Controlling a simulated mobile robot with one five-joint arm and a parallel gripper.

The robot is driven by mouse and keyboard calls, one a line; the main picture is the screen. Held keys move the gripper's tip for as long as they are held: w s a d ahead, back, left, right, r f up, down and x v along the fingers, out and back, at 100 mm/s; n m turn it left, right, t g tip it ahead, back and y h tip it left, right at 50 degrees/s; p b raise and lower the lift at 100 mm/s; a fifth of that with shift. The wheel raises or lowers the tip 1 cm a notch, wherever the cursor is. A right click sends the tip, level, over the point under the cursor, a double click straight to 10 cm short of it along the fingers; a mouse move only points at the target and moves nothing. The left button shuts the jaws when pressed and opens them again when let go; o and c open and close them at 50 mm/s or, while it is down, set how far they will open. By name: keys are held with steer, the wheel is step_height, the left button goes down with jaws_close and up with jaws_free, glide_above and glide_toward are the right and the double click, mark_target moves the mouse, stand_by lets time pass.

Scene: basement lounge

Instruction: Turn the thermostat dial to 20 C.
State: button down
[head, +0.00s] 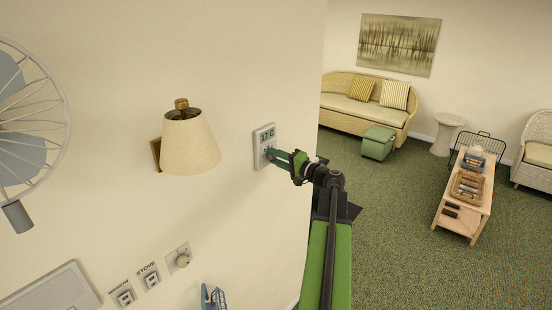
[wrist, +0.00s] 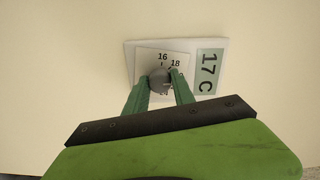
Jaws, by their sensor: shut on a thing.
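The thermostat (head: 264,139) is a white plate on the wall, right of the lamp. It also shows in the wrist view (wrist: 150,54), with a grey round dial (wrist: 159,80) and a display (wrist: 208,71) that reads 17 C. The marks 16 and 18 show above the dial; lower marks are mostly hidden by my fingers. My gripper (wrist: 160,84) has its two green fingers on either side of the dial and is shut on it. In the head view my gripper (head: 271,156) reaches the lower part of the thermostat.
A wall lamp (head: 191,143) sticks out left of the thermostat. A fan (head: 25,125), a round knob (head: 183,260) and switches labelled WINDOW (head: 125,296) and STOVE (head: 151,280) are on the same wall. Open green carpet (head: 390,230) and a wooden table (head: 461,218) lie to the right.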

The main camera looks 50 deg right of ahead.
stand_by(0.4)
steer(key=c, duration=1.1)
jaws_free()
steer(key=shift+o, duration=0.2)
steer(key=s+d, duration=0.1)
steer(key=s, duration=1.6)
steer(key=shift+s+d, duration=0.25)
steer(key=shift+d, duration=0.05)
steer(key=shift+f, duration=0.1)
